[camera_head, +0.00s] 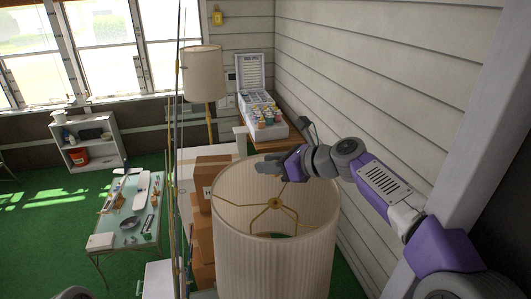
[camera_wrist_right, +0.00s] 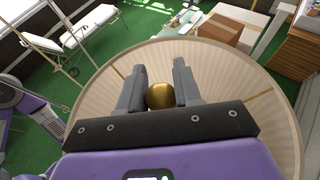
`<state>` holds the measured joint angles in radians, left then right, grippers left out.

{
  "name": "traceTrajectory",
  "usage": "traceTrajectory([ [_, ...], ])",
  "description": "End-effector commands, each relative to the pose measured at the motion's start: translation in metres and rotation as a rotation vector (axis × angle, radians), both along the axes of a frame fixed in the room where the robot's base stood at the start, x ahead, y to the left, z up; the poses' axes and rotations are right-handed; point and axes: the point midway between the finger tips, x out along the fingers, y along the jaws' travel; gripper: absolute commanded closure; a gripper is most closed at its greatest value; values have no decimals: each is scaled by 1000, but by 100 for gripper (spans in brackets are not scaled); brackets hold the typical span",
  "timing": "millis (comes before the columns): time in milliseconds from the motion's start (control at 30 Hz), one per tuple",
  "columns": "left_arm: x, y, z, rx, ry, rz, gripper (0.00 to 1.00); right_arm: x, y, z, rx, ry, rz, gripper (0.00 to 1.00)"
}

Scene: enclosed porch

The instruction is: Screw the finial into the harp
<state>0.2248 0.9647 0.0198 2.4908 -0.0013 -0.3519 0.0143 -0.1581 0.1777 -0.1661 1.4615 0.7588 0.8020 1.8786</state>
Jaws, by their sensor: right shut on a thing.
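The finial is a brass ball (camera_wrist_right: 160,96) between the two grey fingers of my right gripper (camera_wrist_right: 160,75) in the wrist view. In the head view my right gripper (camera_head: 268,167) is shut on it, above the far rim of the pleated cream lampshade (camera_head: 275,265); the finial is not clear there. Thin brass spokes meet at a small hub (camera_head: 275,203) in the middle of the shade's top. The gripper is apart from this hub, on its far side. The harp below the hub cannot be made out. My left gripper is not in view.
Thin upright poles (camera_head: 176,130) stand left of the shade, near stacked cardboard boxes (camera_head: 205,190). A wooden stand (camera_head: 262,140) with a tray of small jars is behind. A cluttered glass table (camera_head: 128,215) is at left. A plank wall (camera_head: 400,90) runs along the right.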

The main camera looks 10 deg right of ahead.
Motion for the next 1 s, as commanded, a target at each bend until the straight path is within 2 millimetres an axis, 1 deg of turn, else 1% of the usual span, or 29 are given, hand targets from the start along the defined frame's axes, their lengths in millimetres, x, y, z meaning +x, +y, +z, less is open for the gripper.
traceTrajectory([
  [433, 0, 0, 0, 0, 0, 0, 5, -1, -1, 0, -4, 2, -3, 96],
  [667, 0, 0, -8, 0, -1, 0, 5, -1, -1, -11, -3, 2, -2, 96],
  [1000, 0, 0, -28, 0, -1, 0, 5, -1, -1, -38, -3, 3, -3, 96],
])
